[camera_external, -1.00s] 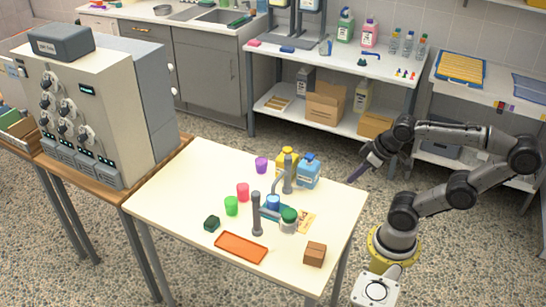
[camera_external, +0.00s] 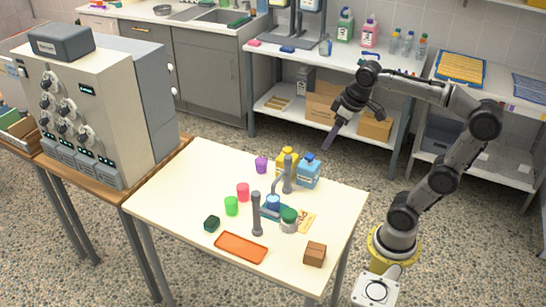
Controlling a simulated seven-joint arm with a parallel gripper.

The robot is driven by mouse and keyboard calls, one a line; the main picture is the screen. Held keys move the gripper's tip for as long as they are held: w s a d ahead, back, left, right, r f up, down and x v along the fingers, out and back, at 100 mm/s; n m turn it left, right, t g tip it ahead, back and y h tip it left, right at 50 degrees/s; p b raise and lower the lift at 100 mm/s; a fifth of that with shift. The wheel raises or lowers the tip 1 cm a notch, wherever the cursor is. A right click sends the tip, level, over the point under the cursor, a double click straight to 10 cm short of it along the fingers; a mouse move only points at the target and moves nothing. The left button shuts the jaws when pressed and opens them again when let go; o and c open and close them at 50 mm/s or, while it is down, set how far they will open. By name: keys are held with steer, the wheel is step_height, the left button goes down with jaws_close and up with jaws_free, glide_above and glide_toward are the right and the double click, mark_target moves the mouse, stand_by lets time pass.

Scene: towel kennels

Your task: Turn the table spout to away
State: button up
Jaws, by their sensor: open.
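A grey table spout (camera_external: 287,176) stands upright near the back right of the cream table (camera_external: 185,180). Its thin curved pipe reaches down and to the left, ending near a blue cup (camera_external: 272,202). A second grey post (camera_external: 256,214) stands nearer the front, apart from the spout. My gripper (camera_external: 327,146) is in the air beyond the table's back right corner, above and to the right of the spout. It is open and touches nothing. The gap between its fingers is hard to see at this size.
A yellow jug (camera_external: 284,158) and a blue jug (camera_external: 309,173) stand close to the spout. The table's left part is clear.

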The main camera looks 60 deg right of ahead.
steer(key=w+d+r+g, duration=0.1)
steer(key=w+d, duration=0.1)
steer(key=w, duration=0.4)
steer(key=m+g, duration=0.2)
steer(key=g, duration=0.1)
glide_above(288, 157)
step_height(288, 157, down, 10)
step_height(288, 157, down, 13)
steer(key=shift+r, duration=0.2)
jaws_close()
steer(key=shift+r, duration=0.1)
stand_by(0.5)
